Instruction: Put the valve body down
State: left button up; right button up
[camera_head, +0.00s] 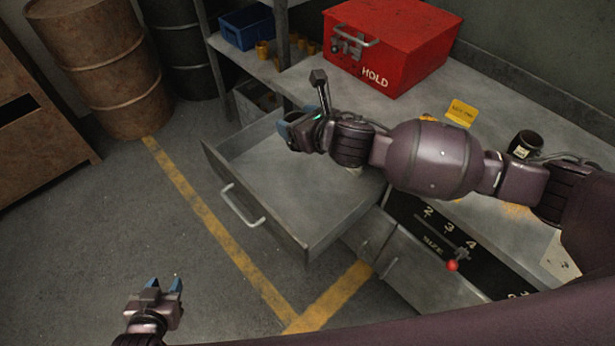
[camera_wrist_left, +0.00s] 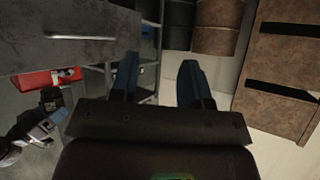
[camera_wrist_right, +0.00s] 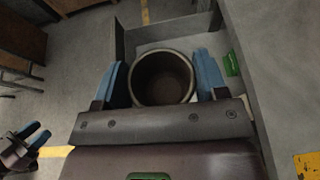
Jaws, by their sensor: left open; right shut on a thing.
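The valve body (camera_wrist_right: 162,78) is a dark, round, hollow piece with a pale rim, seen end-on in the right wrist view. My right gripper (camera_wrist_right: 164,84) is shut on it, one blue finger on each side. In the head view my right gripper (camera_head: 298,130) is above the open drawer (camera_head: 255,222), near its back part; the valve body is hidden or cannot be made out there. I cannot tell its height above the drawer floor. My left gripper (camera_head: 163,286) is open and empty over the floor at lower left; its spread fingers show in the left wrist view (camera_wrist_left: 160,82).
A red HOLD box (camera_head: 385,45), a yellow tag (camera_head: 461,112) and a dark cup (camera_head: 525,145) are on the bench. A blue bin (camera_head: 246,28) is at the back. A SIZE panel with a red-knobbed lever (camera_head: 452,265) is at right. The drawer's front part is bare.

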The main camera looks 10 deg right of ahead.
jog(key=w+a+f+n+g+y+b, duration=0.1)
jog(key=w+a+f+n+y+b, duration=0.1)
jog(key=w+a+f, duration=0.15)
jog(key=f+b, duration=0.1)
jog(key=f, duration=0.5)
jog(key=f+b, duration=0.2)
jog(key=f, duration=0.5)
jog(key=f+b, duration=0.1)
jog(key=f, duration=0.6)
jog(key=shift+s+a+f+b, duration=0.1)
jog(key=shift+a+b, duration=0.15)
jog(key=shift+b, duration=0.15)
jog(key=shift+f, duration=0.1)
jog(key=o, duration=1.1)
pick_arm(q)
notch_tip(320, 180, down, 7)
jog(key=shift+w+d+r, duration=0.15)
jog(key=shift+d+r, duration=0.05)
pick_arm(e)
jog(key=shift+o, duration=0.4)
